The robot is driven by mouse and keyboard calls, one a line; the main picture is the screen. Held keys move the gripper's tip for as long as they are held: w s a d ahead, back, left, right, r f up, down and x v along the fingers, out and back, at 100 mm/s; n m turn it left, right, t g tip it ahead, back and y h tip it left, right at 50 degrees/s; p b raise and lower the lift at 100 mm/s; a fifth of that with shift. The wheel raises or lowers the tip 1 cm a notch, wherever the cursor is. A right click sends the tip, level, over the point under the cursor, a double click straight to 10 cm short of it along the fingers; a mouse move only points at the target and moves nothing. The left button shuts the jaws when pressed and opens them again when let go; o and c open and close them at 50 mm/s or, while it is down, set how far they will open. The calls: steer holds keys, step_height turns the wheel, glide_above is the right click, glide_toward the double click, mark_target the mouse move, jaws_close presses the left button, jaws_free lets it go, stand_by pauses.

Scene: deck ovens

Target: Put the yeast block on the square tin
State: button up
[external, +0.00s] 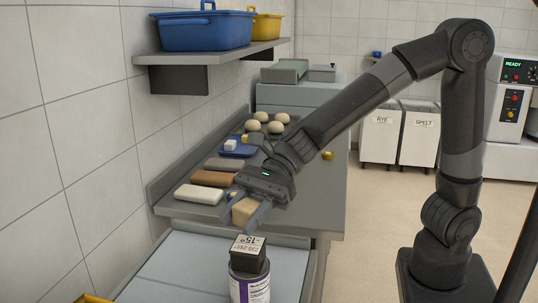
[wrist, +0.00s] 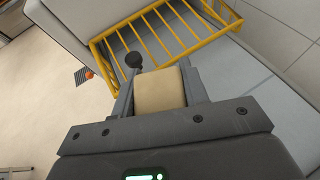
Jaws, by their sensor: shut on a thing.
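The yeast block, a tan block (external: 243,211), is held between the fingers of my gripper (external: 248,207), above the near end of the grey counter. In the wrist view the block (wrist: 160,90) fills the gap between the fingers of my gripper (wrist: 161,92). A dark square-sided box (external: 249,262) with a pale printed top is nearer the camera, below the block in the picture. I cannot tell whether it is the square tin. No other square tin is clearly visible.
A jar with a purple label (external: 249,288) shows directly below the dark box. Several dough balls (external: 277,127), a blue tray (external: 239,150) and white and brown bars (external: 198,194) lie on the counter. A yellow wire rack (wrist: 165,38) lies beyond my fingers in the wrist view.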

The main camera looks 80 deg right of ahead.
mark_target(243, 248)
steer(key=shift+a+f, duration=0.2)
steer(key=shift+a, duration=0.1)
steer(key=shift+f, duration=2)
steer(key=o, duration=1)
steer(key=shift+f, duration=0.1)
